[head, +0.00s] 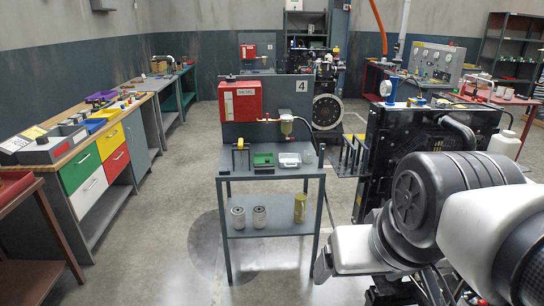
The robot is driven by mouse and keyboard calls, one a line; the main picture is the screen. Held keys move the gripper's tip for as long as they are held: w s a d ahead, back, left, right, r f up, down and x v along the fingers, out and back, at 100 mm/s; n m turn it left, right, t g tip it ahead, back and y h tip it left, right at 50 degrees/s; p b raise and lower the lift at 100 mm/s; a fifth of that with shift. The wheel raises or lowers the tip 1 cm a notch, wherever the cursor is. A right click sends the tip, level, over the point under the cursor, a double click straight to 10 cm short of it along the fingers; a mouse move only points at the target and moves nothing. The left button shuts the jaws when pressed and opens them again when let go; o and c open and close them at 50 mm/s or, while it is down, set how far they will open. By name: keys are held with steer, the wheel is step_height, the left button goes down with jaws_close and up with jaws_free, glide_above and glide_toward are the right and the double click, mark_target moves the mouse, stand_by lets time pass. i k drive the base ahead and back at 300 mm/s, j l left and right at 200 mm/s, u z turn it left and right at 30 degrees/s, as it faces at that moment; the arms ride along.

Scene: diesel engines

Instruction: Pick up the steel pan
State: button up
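I cannot pick out the steel pan for certain. A small pale grey, shallow item (289,160) lies on top of the grey workstand (270,174), right of a green tray (263,159); it is too small to tell whether it is a pan. My arm fills the lower right of the head view, with white and dark grey links. I cannot make out my gripper's fingers in this view.
The stand's lower shelf holds two pale canisters (259,217) and a yellow one (300,208). A black engine unit (385,145) stands right of it, partly behind my arm. A drawer bench (90,170) lines the left. Floor (165,240) between is clear.

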mark_target(287, 161)
steer(key=i+j+u, duration=0.2)
steer(key=i, duration=0.75)
steer(key=i+l+u, duration=0.15)
steer(key=i, duration=0.8)
steer(key=i+l+u, duration=0.2)
steer(key=i, duration=0.8)
